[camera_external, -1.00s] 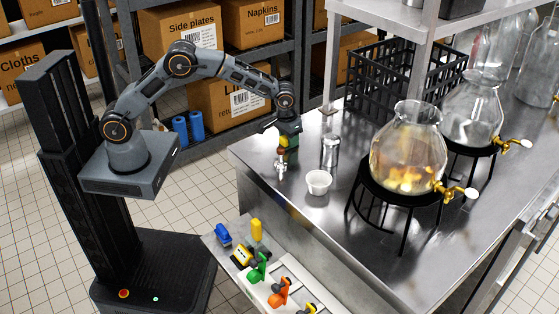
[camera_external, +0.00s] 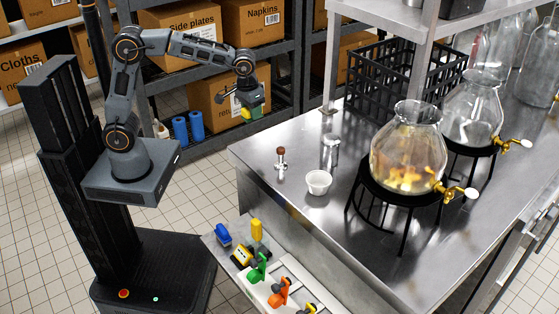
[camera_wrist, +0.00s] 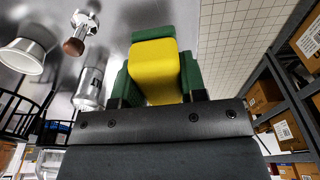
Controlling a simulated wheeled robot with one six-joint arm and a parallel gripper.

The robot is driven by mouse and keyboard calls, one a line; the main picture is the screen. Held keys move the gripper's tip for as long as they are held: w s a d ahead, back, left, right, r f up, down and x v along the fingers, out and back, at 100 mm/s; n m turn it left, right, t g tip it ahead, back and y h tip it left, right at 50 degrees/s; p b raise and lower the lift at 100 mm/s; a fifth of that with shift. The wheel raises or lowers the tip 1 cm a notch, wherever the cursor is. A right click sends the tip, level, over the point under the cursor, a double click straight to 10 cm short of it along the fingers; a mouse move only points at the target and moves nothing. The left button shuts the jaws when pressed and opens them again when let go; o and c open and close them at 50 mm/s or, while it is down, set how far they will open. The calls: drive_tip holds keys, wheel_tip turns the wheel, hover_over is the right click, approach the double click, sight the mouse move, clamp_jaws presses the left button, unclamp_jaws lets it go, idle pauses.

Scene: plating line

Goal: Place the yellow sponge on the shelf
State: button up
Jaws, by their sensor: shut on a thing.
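The yellow sponge (camera_wrist: 152,65) is between the green-padded fingers of my gripper (camera_wrist: 157,88) in the wrist view. A green piece shows at its far end; I cannot tell if that belongs to the sponge. In the external view my gripper (camera_external: 252,106) is raised left of the steel counter, in front of the rack, with yellow and green showing below it. A raised steel shelf (camera_external: 385,16) stands over the counter's back. A dark rack shelf (camera_external: 228,140) with boxes stands behind my arm. Which shelf is meant cannot be told.
On the counter (camera_external: 300,215) stand a wooden-handled metal tool (camera_external: 281,160), a white cup (camera_external: 318,182), a metal shaker (camera_external: 330,150), glass dispensers (camera_external: 405,150) and a black crate (camera_external: 375,85). A lower tray holds colourful items, including a yellow block (camera_external: 256,229).

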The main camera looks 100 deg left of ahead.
drive_tip(key=shift+s+d+r, duration=0.15)
drive_tip(key=shift+s+r, duration=0.1)
drive_tip(key=shift+s, duration=0.35)
drive_tip(key=shift+s+d+f, duration=0.1)
drive_tip(key=shift+s, duration=0.05)
drive_tip(key=s+d+f+m+h+b, duration=0.1)
drive_tip(key=s+d+f+m+b, duration=0.5)
drive_tip(key=f+b, duration=0.4)
drive_tip(key=s+d+f+m+b, duration=0.5)
drive_tip(key=s+d+f+b, duration=0.3)
drive_tip(key=f, duration=0.4)
drive_tip(key=m+h+b, duration=0.1)
drive_tip(key=m+b, duration=0.3)
drive_tip(key=m, duration=0.2)
hover_over(239, 233)
drive_tip(key=s, duration=0.2)
drive_tip(key=f, duration=1.2)
drive_tip(key=shift+w, duration=0.2)
drive_tip(key=shift+w+f, duration=0.5)
drive_tip(key=shift+f, duration=0.1)
drive_tip(key=shift+w+f+b, duration=0.1)
drive_tip(key=shift+f+b, duration=0.2)
drive_tip(key=shift+f, duration=1.25)
